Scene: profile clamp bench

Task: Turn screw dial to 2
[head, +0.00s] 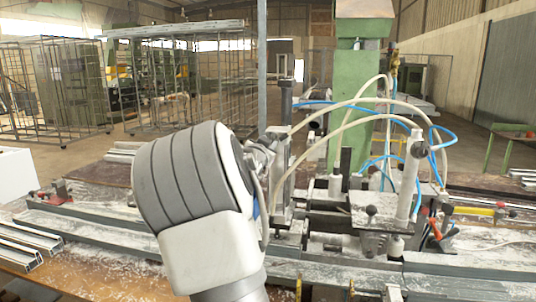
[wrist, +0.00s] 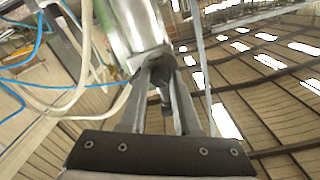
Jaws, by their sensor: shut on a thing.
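The wrist view shows the two fingers of my gripper (wrist: 165,82) shut on a small dark knob, which I take to be the screw dial (wrist: 160,64). The knob sits at the end of a thick metal column (wrist: 128,28). Its markings and number cannot be read, as the fingers cover much of it. In the head view, my gripper (head: 264,150) is mostly hidden behind my arm, beside the upright metal post (head: 285,150) of the clamp bench. The dial itself cannot be made out there.
Clear and blue hoses (head: 385,112) arch over the bench right of the post, close to the column in the wrist view. A grey cylinder (head: 409,180) and red-handled clamps (head: 435,228) stand at right. Long metal profiles (head: 90,228) lie at left.

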